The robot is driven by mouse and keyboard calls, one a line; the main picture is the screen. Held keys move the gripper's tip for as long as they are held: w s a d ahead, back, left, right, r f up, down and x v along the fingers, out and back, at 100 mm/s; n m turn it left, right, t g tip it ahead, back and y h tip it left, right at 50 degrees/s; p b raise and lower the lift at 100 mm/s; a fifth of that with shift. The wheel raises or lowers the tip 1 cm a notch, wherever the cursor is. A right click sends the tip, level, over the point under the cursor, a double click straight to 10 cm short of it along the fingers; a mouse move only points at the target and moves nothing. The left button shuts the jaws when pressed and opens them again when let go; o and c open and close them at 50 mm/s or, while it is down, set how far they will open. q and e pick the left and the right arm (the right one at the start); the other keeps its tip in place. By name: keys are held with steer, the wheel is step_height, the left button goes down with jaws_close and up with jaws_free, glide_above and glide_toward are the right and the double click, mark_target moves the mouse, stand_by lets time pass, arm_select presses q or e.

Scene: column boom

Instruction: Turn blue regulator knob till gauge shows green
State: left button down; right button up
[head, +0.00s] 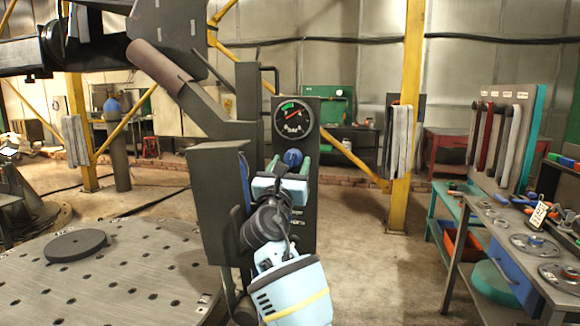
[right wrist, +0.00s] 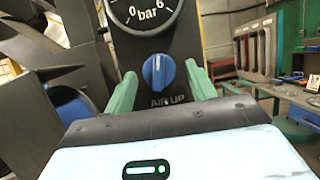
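The blue regulator knob (head: 293,157) sits on a dark panel below the round gauge (head: 292,121). In the right wrist view the knob (right wrist: 158,72) shows a white mark pointing about straight up, above the words "AIR UP". The gauge has a green band at its upper left; the red needle lies slantwise, apart from that band. In the right wrist view only the gauge's lower part (right wrist: 146,14) shows. My right gripper (head: 289,166) is open, its green fingers on either side of the knob, with gaps visible in the right wrist view (right wrist: 162,78). My left gripper is out of view.
A dark box (head: 221,200) stands left of the panel. A round perforated platform (head: 130,265) fills the lower left. A workbench (head: 480,235) with discs and tools is at right. A yellow post (head: 409,120) stands behind; floor between is clear.

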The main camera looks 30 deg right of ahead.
steer(key=c, duration=0.9)
steer(key=shift+o, duration=0.2)
